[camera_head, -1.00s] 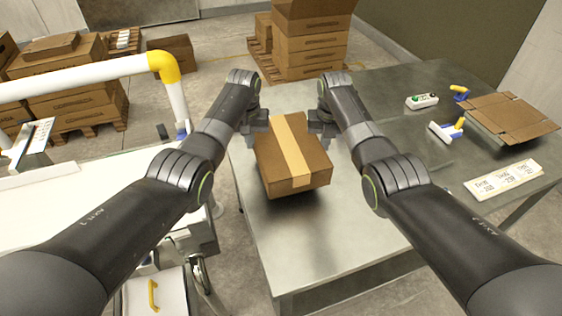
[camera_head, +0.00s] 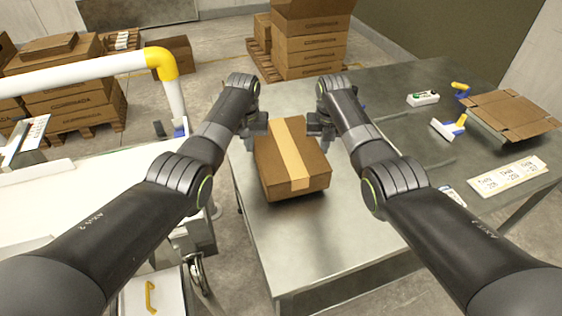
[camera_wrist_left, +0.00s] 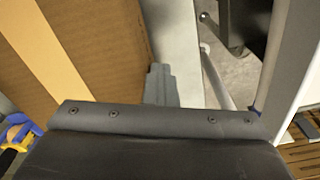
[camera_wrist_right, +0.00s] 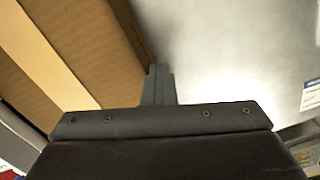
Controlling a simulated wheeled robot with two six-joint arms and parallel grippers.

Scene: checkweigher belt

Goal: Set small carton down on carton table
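The small carton (camera_head: 311,177) is a brown box with a tan tape strip, upright between my two grippers over the grey metal carton table (camera_head: 300,241). A dark shadow lies under it; I cannot tell whether its base touches the table. My left gripper (camera_head: 256,128) is at its left side and my right gripper (camera_head: 318,128) at its right side, both near its far end. In each wrist view the fingers show as one closed block beside the carton, which also shows in the left wrist view (camera_wrist_left: 105,45) and the right wrist view (camera_wrist_right: 80,35). The contact faces are hidden.
The white conveyor (camera_head: 80,205) is at left. The table in front of the carton is clear.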

